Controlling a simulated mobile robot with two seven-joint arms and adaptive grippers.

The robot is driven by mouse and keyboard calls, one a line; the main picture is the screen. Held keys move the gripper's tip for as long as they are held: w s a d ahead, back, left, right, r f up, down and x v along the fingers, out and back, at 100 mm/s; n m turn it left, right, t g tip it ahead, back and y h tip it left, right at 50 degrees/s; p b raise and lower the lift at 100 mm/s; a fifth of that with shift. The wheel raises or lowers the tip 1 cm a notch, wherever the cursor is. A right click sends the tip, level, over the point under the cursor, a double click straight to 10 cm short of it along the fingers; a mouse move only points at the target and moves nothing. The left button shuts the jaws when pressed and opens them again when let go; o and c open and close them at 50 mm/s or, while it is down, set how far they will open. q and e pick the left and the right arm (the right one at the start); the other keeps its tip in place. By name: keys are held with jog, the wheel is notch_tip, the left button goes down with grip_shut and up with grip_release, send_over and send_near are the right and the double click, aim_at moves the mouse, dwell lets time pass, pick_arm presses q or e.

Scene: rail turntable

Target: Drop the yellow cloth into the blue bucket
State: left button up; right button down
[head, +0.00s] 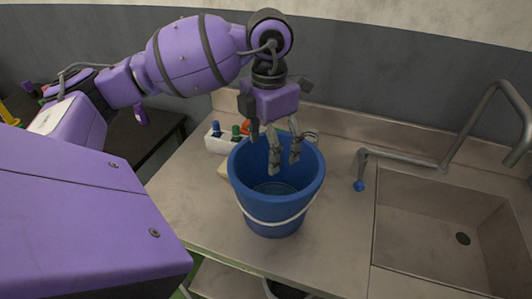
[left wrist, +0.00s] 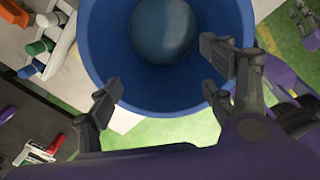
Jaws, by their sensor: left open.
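The blue bucket (head: 262,205) stands upright on the metal counter, with its white handle hanging down the front. Its open mouth also shows in the left wrist view (left wrist: 110,62), with a grey-blue round area inside. My left gripper (head: 284,168) is over the bucket's mouth, fingers pointing down and spread, with nothing between them. Its fingers show apart in the left wrist view (left wrist: 160,88). I see no clear yellow cloth. A small pale yellowish patch (head: 223,170) lies left of the bucket, partly hidden; I cannot tell what it is. A grey finger-like shape at the left wrist view's upper right may be my right gripper (left wrist: 304,18).
A white caddy of bottles (head: 216,143) stands behind and left of the bucket. A sink (head: 440,215) and folding tap (head: 410,160) are on the right. A dark table (head: 150,135) with small items is at left. The counter between bucket and sink is clear.

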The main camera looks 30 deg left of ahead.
pick_arm(q)
jog(key=shift+r, duration=0.85)
notch_tip(320, 180, up, 12)
